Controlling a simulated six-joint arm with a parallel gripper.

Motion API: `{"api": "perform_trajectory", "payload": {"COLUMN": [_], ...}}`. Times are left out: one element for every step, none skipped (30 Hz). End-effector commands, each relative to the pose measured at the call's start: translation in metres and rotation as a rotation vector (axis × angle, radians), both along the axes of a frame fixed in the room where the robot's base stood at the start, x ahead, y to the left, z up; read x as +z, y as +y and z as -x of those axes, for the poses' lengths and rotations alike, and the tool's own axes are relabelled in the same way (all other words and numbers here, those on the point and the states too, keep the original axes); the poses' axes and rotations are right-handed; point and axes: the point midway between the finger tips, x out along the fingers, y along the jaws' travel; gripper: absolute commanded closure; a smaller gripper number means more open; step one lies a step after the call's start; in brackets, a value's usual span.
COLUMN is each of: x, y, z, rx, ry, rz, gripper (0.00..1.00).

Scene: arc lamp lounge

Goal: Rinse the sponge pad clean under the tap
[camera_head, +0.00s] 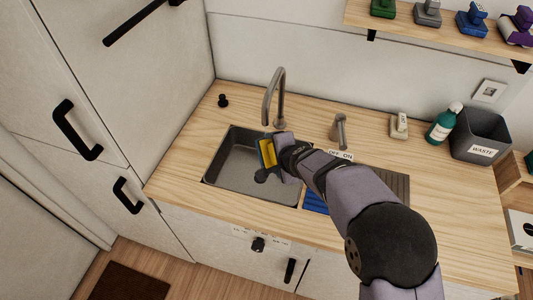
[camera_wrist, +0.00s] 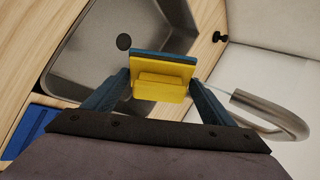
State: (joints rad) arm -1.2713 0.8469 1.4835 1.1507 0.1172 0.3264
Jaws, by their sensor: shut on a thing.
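The sponge pad (camera_head: 266,154) has a yellow back and a dark blue-green face. My gripper (camera_head: 277,149) holds it over the right part of the sink (camera_head: 226,174), near the tap (camera_head: 274,92). In the wrist view, the two fingers of my gripper (camera_wrist: 161,84) are shut on the yellow grip block of the sponge pad (camera_wrist: 165,67). The pad's face points away from the wrist camera, so its dirt is hidden. The tap's spout (camera_wrist: 280,113) lies to the right there. A tap lever (camera_head: 340,131) stands behind an OFF/ON label (camera_head: 341,155).
A ribbed drainboard (camera_head: 392,186) and a blue item (camera_head: 315,201) lie right of the sink, partly behind my arm. A green bottle (camera_head: 443,124) and grey waste bin (camera_head: 482,133) stand further right. A small black knob (camera_head: 223,101) is behind the sink. The left counter is clear.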

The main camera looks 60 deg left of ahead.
Motion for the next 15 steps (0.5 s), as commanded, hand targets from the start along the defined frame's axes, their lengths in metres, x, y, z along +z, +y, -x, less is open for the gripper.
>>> {"api": "perform_trajectory", "payload": {"x": [-0.003,-0.003,-0.003,-0.003,-0.003,-0.003,-0.003,-0.003,-0.003,-0.003,-0.003,-0.003,-0.003,-0.003,-0.003], "y": [-0.002,-0.004,-0.006,-0.007,-0.009,-0.011,-0.013,-0.014,-0.016,-0.018,-0.020,-0.023,-0.025,-0.026,-0.029], "z": [0.001,0.001,0.002,0.003,0.003,0.004,0.004,0.005,0.005,0.006,0.007,0.008,0.008,0.009,0.010], "rx": [0.000,0.000,0.000,0.000,0.000,0.000,0.000,0.000,0.000,0.000,0.000,0.000,0.000,0.000,0.000], "ry": [0.000,0.000,0.000,0.000,0.000,0.000,0.000,0.000,0.000,0.000,0.000,0.000,0.000,0.000,0.000], "rz": [-0.002,-0.002,-0.002,-0.002,-0.002,-0.002,-0.002,-0.002,-0.002,-0.002,-0.002,-0.002,-0.002,-0.002,-0.002], "gripper": [0.51,0.51,0.51,0.51,0.51,0.51,0.51,0.51,0.51,0.51,0.51,0.51,0.51,0.51,0.51]}}
